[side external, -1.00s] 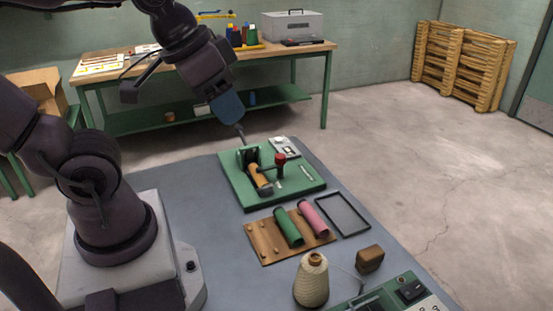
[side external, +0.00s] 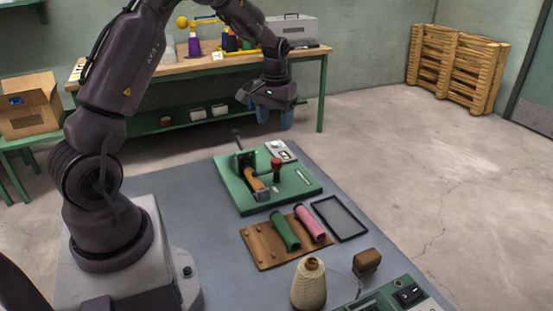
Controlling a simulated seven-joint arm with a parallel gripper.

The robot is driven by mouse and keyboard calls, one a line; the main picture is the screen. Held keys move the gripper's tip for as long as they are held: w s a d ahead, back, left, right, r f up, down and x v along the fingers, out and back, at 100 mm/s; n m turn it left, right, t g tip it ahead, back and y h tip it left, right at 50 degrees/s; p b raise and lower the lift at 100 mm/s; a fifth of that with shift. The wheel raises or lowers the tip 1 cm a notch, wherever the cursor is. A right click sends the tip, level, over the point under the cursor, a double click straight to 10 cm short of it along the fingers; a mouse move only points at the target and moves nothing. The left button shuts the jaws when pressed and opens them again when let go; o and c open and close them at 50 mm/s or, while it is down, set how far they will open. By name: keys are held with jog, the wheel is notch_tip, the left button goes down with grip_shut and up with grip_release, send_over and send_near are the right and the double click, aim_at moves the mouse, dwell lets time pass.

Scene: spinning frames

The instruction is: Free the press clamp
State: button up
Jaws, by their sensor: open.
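The press clamp (side external: 246,160) stands on a green base plate (side external: 232,195) on the grey table. Its dark lever (side external: 236,138) sticks up at the back left and leans a little. An orange-brown piece (side external: 255,184) slopes down from the clamp toward the front. A red knob (side external: 276,163) on a dark post stands just right of it. My gripper (side external: 275,118) hangs above and behind the plate, to the right of the lever and apart from it. Its two blue fingers are spread and empty. Whether the clamp still presses on anything is too small to tell.
A wooden board (side external: 257,248) with pegs holds a green roll (side external: 285,231) and a pink roll (side external: 309,224). A black-framed tray (side external: 340,218), a thread cone (side external: 309,286) and a brown block (side external: 367,262) stand nearby. A workbench (side external: 325,70) is behind.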

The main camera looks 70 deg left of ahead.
aim_at(276, 160)
jog(key=f, duration=1.2)
jog(key=shift+w+f, duration=0.15)
jog(key=shift+w, duration=0.15)
grip_shut()
